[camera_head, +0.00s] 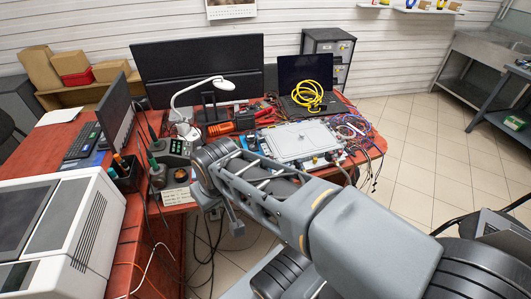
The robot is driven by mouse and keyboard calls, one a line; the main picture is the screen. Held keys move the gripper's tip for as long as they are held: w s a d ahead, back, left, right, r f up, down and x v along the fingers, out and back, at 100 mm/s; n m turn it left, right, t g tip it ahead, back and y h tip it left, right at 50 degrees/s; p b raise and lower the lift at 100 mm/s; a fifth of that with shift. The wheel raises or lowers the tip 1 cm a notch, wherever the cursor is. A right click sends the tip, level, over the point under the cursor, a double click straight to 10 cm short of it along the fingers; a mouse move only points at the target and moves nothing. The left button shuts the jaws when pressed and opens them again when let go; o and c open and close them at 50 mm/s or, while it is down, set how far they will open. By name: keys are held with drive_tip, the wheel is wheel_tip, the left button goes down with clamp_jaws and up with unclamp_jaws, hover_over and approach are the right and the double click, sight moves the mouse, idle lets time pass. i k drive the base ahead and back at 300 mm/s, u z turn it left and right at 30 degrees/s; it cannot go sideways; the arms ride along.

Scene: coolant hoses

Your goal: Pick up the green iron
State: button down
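A soldering iron with a dark green handle (152,132) appears to stand upright beside the soldering station (176,149) on the left part of the red bench. A second slim handle (156,163) shows just in front of it, too small to identify surely. My arm reaches in from the lower right, its wrist over the bench's front edge. My gripper (236,225) seems to point down at the arm's far end, to the right of and below the irons and apart from them. Its fingers are too small and partly hidden to judge.
A black pen box (127,174) stands left of the station. A white lamp (188,128), a light grey panel (301,141), a laptop with a yellow hose (308,95) and tangled wires crowd the bench. A white machine (62,235) fills the lower left. Tiled floor lies right.

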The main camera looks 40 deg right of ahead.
sight(152, 160)
drive_tip(key=k, duration=1.15)
drive_tip(key=u, duration=0.55)
drive_tip(key=i, duration=1.2)
drive_tip(key=z, duration=0.95)
drive_tip(key=i, duration=0.7)
drive_tip(key=u, duration=0.4)
